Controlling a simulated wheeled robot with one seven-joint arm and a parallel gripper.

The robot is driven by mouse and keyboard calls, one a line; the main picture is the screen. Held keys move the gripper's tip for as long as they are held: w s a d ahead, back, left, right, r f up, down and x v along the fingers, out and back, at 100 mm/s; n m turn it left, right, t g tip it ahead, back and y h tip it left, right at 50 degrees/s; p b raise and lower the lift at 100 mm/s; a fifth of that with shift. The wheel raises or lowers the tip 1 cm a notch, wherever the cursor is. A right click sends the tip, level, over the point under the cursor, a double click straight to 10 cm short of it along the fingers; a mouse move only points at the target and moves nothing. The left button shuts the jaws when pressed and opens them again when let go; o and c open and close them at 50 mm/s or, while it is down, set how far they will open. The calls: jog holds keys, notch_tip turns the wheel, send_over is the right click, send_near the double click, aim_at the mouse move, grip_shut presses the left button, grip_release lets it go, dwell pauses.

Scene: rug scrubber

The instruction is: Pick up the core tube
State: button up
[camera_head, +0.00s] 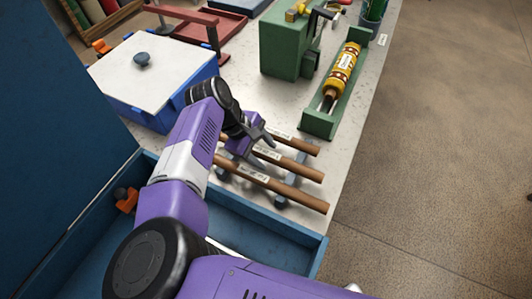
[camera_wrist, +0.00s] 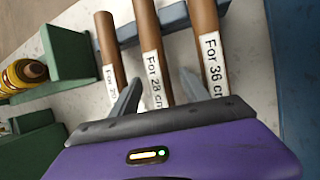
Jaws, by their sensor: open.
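Three brown core tubes lie side by side on grey rests. The far tube (camera_head: 300,146) has a label that is partly hidden; it also shows at left in the wrist view (camera_wrist: 108,45). The middle tube (camera_head: 302,169) reads "For 28 cm" in the wrist view (camera_wrist: 148,35). The near, longest tube (camera_head: 295,194) reads "For 36 cm" in the wrist view (camera_wrist: 204,22). My gripper (camera_head: 264,144) is open and empty over the tubes. In the wrist view its fingers (camera_wrist: 160,86) appear on either side of the middle tube; I cannot tell whether they touch it.
A green holder (camera_head: 319,125) with a yellow patterned roll (camera_head: 345,68) stands beyond the tubes. A green block-shaped machine (camera_head: 285,45) and a blue box with a white lid (camera_head: 150,70) stand behind. A blue tray (camera_head: 235,222) lies in front. The bench's right edge is close.

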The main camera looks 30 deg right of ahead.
jog(key=shift+c, duration=0.2)
grip_shut()
